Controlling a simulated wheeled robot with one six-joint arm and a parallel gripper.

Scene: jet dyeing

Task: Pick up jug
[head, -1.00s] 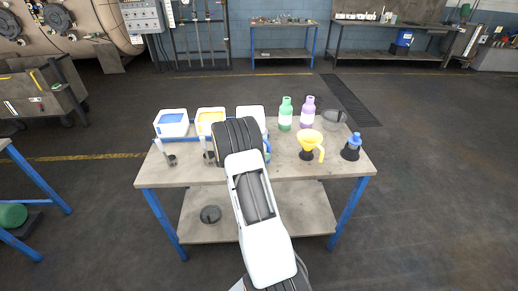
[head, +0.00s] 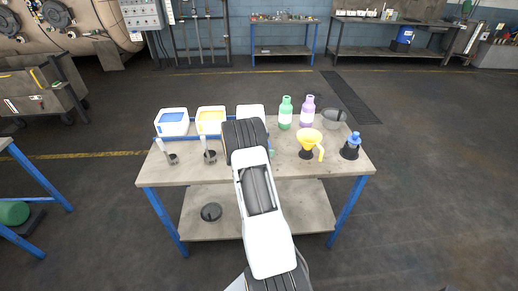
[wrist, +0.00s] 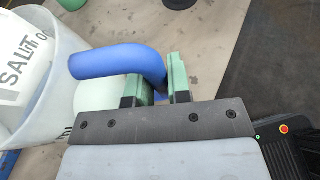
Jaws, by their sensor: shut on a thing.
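The jug (wrist: 62,112) is a pale, see-through vessel with a thick blue handle (wrist: 112,62), at the left of the wrist view. My gripper (wrist: 153,88) has green finger pads, one on each side of the lower end of the blue handle, and is shut on it. The jug's base is out of sight, so I cannot tell whether it touches the table. In the head view my own arm hides the gripper and nearly all of the jug, over the middle of the worktable (head: 200,177).
Green (head: 285,114) and purple (head: 307,112) bottles, a grey bowl (head: 335,118), a yellow funnel (head: 309,143) and a blue-topped bottle (head: 352,143) stand right. The table's front strip is clear.

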